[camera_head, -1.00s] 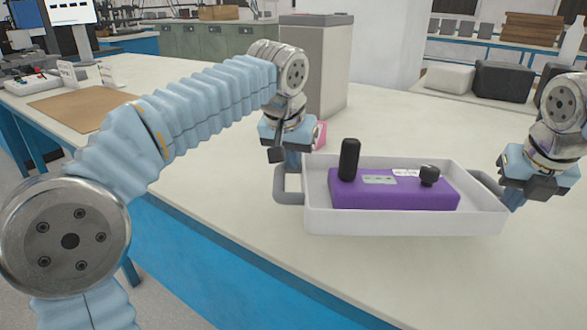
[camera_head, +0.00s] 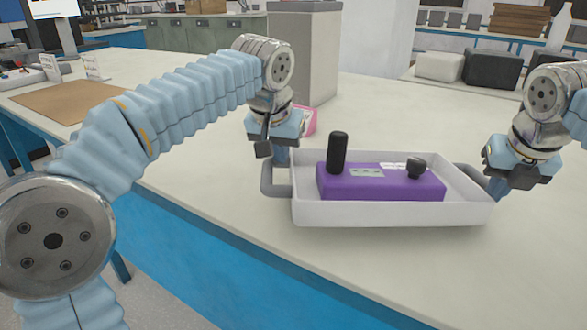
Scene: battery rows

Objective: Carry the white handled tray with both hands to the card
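The white tray (camera_head: 390,213) is at the middle right of the head view and looks level, with grey handles at its left (camera_head: 267,178) and right ends. It holds a purple block (camera_head: 385,186) with a black cylinder and a black knob on top. My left gripper (camera_head: 281,156) points down at the left handle and looks shut on it. My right gripper (camera_head: 497,187) is at the right handle and looks shut on it; its fingertips are partly hidden. A brown card (camera_head: 72,101) lies flat at the table's far left. I cannot tell whether the tray touches the table.
A grey box (camera_head: 303,52) stands behind my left gripper, with a pink item (camera_head: 310,121) near its foot. White holders (camera_head: 92,66) stand beyond the card. The pale tabletop (camera_head: 195,165) between the card and the tray is clear, apart from my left arm above it.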

